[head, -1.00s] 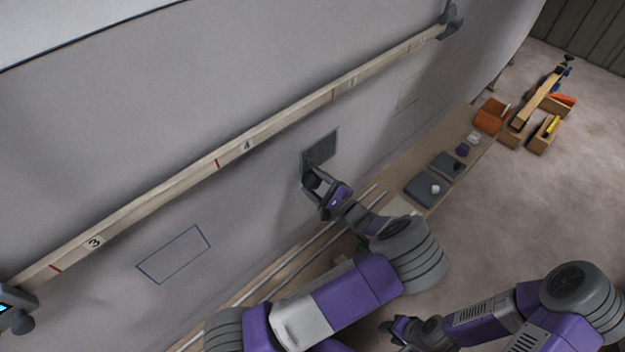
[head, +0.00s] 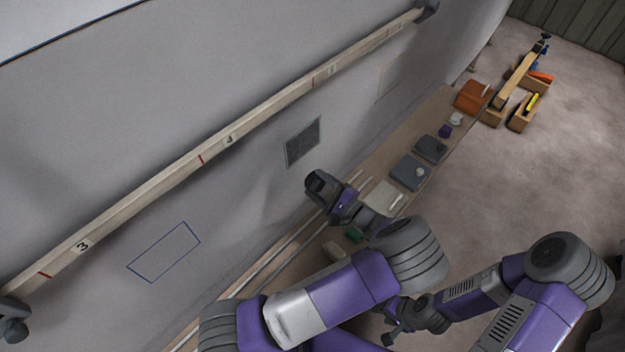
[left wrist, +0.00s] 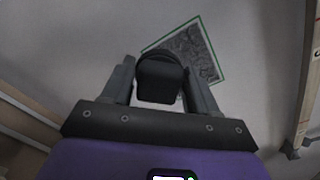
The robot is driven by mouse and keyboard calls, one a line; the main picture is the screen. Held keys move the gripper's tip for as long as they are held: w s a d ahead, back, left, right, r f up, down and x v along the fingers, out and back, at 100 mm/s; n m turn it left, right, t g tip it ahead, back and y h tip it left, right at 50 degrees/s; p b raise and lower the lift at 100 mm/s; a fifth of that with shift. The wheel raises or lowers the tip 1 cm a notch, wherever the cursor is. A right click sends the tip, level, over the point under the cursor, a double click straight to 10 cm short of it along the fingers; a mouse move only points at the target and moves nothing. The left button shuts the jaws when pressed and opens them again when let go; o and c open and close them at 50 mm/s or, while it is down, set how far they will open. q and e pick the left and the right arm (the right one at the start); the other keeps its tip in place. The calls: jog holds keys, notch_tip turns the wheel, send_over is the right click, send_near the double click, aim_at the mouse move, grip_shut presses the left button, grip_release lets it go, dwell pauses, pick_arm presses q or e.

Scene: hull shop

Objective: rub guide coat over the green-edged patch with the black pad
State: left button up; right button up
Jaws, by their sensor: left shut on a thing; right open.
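The green-edged patch (head: 303,143) is on the grey hull wall below the wooden batten, and its face is covered in dark grey marks. It also shows in the left wrist view (left wrist: 192,52), with its green outline clear and its lower left part hidden. My left gripper (head: 318,184) is shut on the black pad (left wrist: 159,80), a dark rounded block between the fingers. In the head view it is below the patch and apart from it. My right gripper (head: 392,336) is open and empty at the bottom, away from the wall.
A blue-outlined patch (head: 164,252) is on the wall at left, and a faint orange-outlined one (head: 388,82) at right. The batten (head: 215,150) crosses the wall. A bench (head: 392,150) along the wall holds grey trays, a green item (head: 354,233) and an orange box (head: 471,97).

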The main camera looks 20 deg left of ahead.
pick_arm(q)
jog(key=shift+v, duration=0.9)
jog(key=shift+d, duration=0.1)
jog(key=shift+v, duration=1.9)
